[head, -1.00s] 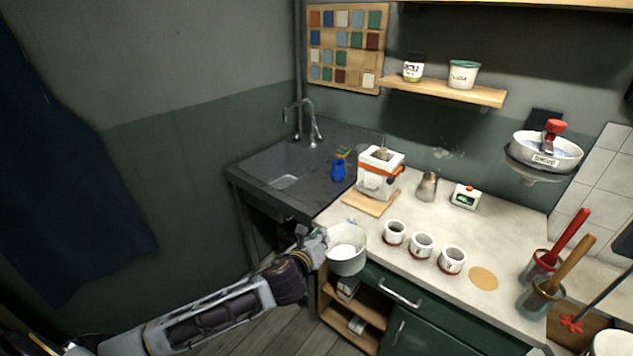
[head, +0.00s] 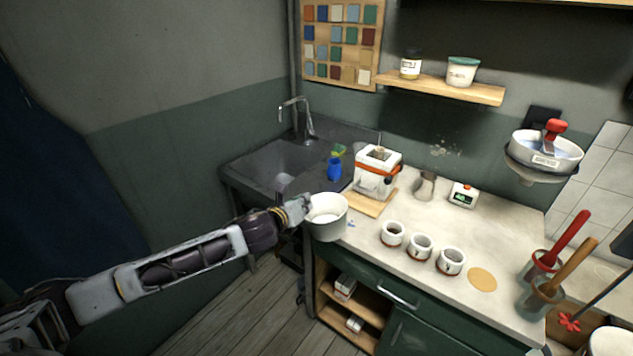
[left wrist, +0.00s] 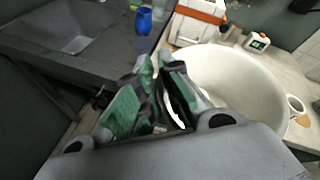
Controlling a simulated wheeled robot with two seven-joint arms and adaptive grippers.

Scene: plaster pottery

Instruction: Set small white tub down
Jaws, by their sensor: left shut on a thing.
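The small white tub (head: 327,227) is at the front left corner of the pale worktop in the head view. My left gripper (head: 304,208) is shut on the left side of its rim. In the left wrist view, the green-padded fingers of the left gripper (left wrist: 160,95) grip the tub's wall, and the open tub (left wrist: 235,90) fills the right side. The tub looks upright. I cannot tell whether its base touches the worktop. My right gripper is not in view.
On the worktop (head: 420,288), a white-and-orange machine (head: 376,178) stands on a wooden board behind the tub. Several small white cups (head: 420,246) stand to the right. The dark sink (head: 270,165) lies to the left. An open shelf (head: 350,322) is below.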

